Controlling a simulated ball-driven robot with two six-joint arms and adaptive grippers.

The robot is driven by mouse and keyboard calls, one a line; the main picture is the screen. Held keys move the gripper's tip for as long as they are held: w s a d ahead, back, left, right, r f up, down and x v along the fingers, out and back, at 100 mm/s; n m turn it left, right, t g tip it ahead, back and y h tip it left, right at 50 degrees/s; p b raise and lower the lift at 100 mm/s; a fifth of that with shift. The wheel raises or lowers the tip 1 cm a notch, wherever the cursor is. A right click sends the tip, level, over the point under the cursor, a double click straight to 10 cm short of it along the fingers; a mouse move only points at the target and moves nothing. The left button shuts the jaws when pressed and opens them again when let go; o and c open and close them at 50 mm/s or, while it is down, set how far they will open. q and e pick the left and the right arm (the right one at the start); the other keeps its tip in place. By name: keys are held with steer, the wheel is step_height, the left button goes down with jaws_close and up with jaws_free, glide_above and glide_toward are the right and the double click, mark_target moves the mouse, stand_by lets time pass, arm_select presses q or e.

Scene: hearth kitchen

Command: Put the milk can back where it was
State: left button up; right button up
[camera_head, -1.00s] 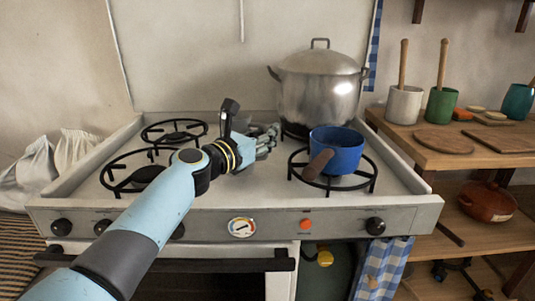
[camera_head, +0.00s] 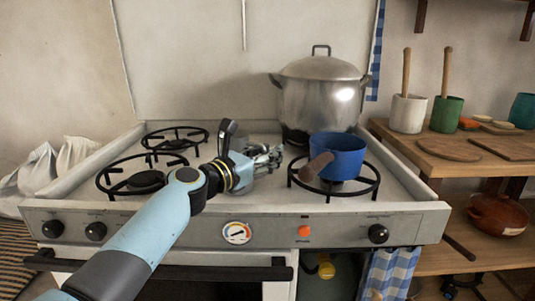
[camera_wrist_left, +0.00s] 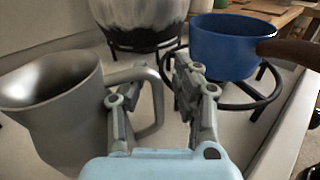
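The milk can (camera_wrist_left: 62,115), a plain grey metal jug with a loop handle, stands upright at the left of the left wrist view. I cannot make it out clearly in the head view, where my left wrist covers that part of the stove. My left gripper (camera_head: 272,156) is over the stove's middle, left of the blue saucepan. In the left wrist view its fingers (camera_wrist_left: 155,92) are spread, with the can's handle (camera_wrist_left: 156,100) showing between them. I see no finger clearly closed on the handle. My right gripper is not in view.
A large lidded pot (camera_head: 320,90) stands on the back right burner. The blue saucepan (camera_head: 342,156) sits on the front right burner, its brown handle pointing towards the gripper. The left burners (camera_head: 140,178) are empty. A wooden shelf (camera_head: 430,163) with pots and boards adjoins at right.

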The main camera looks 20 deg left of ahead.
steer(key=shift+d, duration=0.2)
arm_select(q)
steer(key=shift+s+r, duration=0.1)
steer(key=shift+r, duration=0.1)
steer(key=p+v, duration=0.1)
steer(key=v, duration=1)
steer(key=shift+s+p, duration=0.35)
steer(key=shift+s, duration=0.05)
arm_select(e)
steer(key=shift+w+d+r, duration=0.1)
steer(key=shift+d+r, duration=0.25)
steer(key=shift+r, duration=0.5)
arm_select(q)
steer(key=shift+a, duration=0.15)
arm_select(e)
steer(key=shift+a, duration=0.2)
